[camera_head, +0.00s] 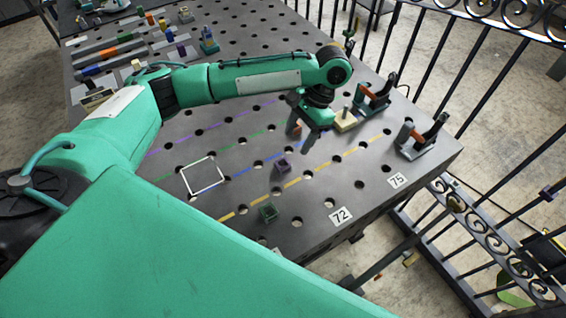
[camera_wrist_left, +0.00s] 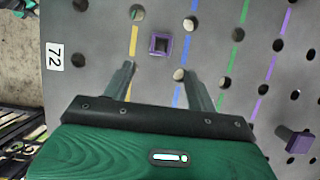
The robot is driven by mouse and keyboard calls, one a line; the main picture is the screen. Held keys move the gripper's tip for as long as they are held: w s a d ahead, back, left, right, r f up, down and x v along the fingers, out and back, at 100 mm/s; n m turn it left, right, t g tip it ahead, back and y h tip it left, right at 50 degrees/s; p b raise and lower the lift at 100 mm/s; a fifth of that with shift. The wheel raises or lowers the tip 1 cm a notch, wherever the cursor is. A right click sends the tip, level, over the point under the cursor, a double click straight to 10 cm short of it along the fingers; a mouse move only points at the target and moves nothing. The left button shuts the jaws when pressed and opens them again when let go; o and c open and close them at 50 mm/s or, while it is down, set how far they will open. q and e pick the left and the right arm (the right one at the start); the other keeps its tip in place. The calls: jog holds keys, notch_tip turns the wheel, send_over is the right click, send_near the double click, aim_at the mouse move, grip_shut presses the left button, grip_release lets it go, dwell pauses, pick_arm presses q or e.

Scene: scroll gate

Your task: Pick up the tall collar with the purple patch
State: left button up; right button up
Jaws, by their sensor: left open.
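A small dark purple square collar (camera_head: 282,166) stands on the perforated grey table between the yellow and blue lines. In the left wrist view the collar (camera_wrist_left: 160,44) shows from above as a purple square rim around a dark opening. My left gripper (camera_head: 311,118) points down over the table, to the upper right of the collar. In the wrist view its two open fingers (camera_wrist_left: 158,72) are apart and empty, and the collar lies just beyond the tips, roughly centred between them. A patch cannot be told apart from the collar's purple colour. My right gripper is not in view.
A white outlined square (camera_head: 204,176) is to the left. A beige block (camera_head: 344,121) and two toggle clamps (camera_head: 372,97) (camera_head: 423,137) stand at right. A purple block (camera_wrist_left: 295,140) shows in the wrist view. Railings border the table.

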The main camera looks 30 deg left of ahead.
aim_at(285, 160)
pick_arm(q)
jog(key=x, duration=0.3)
jog(key=shift+a+f, duration=0.1)
jog(key=shift+f, duration=0.35)
jog(key=shift+s+a+f+p, duration=0.15)
jog(key=shift+s+f+p, duration=0.1)
jog(key=shift+p, duration=0.15)
jog(key=x, duration=0.1)
jog(key=p+x, duration=0.1)
jog(key=x, duration=0.1)
jog(key=shift+s+a+f, duration=0.15)
jog(key=shift+s+a, duration=0.1)
jog(key=shift+s, duration=0.15)
jog(key=shift+s+f, duration=0.15)
jog(key=shift+f, duration=0.3)
jog(key=c, duration=1.1)
jog(key=shift+c, duration=0.3)
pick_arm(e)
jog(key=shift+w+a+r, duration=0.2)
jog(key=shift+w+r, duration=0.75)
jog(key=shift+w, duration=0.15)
pick_arm(q)
jog(key=shift+r, duration=0.1)
